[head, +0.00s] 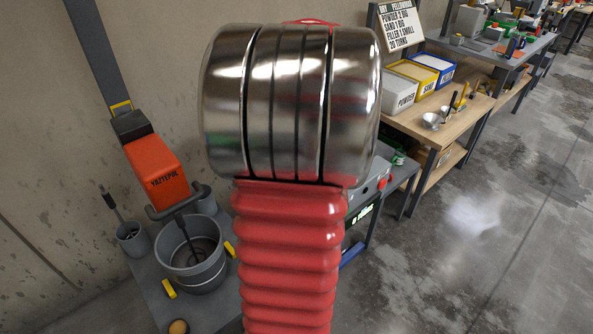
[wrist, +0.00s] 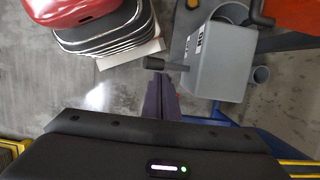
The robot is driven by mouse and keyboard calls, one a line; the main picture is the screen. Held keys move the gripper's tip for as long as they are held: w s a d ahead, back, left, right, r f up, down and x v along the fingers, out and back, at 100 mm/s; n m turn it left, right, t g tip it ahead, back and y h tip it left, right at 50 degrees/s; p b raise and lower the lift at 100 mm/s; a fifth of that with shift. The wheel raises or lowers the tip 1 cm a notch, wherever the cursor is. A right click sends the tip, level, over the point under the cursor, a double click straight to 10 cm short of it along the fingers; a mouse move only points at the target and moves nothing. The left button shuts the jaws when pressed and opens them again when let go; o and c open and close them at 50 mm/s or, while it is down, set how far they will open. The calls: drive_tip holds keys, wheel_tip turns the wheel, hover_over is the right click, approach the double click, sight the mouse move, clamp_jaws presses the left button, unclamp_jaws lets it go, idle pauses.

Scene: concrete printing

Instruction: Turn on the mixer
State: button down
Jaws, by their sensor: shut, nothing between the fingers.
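The mixer (head: 158,172) is an orange power head on a grey post by the wall, at the left in the head view. Its dark handle bar and shaft reach down to a grey bucket (head: 192,270) with yellow clips. In the wrist view, an orange part (wrist: 292,14) shows at the top right, and a grey container (wrist: 216,66) is below and left of it. My gripper (wrist: 158,82) shows there as dark, narrow fingers, shut and empty. A black grip-like end (wrist: 164,64) appears just above the fingertips; contact cannot be told. My arm hides my gripper in the head view.
A small grey pot (head: 132,238) holding a tool stands left of the bucket. A machine with a red button (head: 383,182) and green display is partly behind my arm. A wooden bench (head: 455,110) carries bins at the right. Open floor lies at the lower right.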

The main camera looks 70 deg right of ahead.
drive_tip(key=s+d+r, duration=0.2)
drive_tip(key=d+r, duration=0.3)
drive_tip(key=r, duration=0.2)
drive_tip(key=shift+d, duration=0.4)
drive_tip(key=shift+w+r, duration=0.1)
idle(0.6)
drive_tip(key=w+a+r+n+h, duration=0.1)
drive_tip(key=w+a+n+h, duration=0.1)
drive_tip(key=w+a+n, duration=0.6)
drive_tip(key=w+a+r+n+h, duration=0.15)
drive_tip(key=w+a, duration=0.45)
drive_tip(key=a, duration=0.6)
drive_tip(key=a+f+n+t, duration=0.2)
drive_tip(key=a+n, duration=0.4)
drive_tip(key=a, duration=0.6)
drive_tip(key=s+a+f+n+t, duration=0.1)
drive_tip(key=a+f+n+t, duration=0.1)
drive_tip(key=a+n, duration=0.5)
drive_tip(key=a+f, duration=0.1)
drive_tip(key=a, duration=0.3)
drive_tip(key=shift+a, duration=0.35)
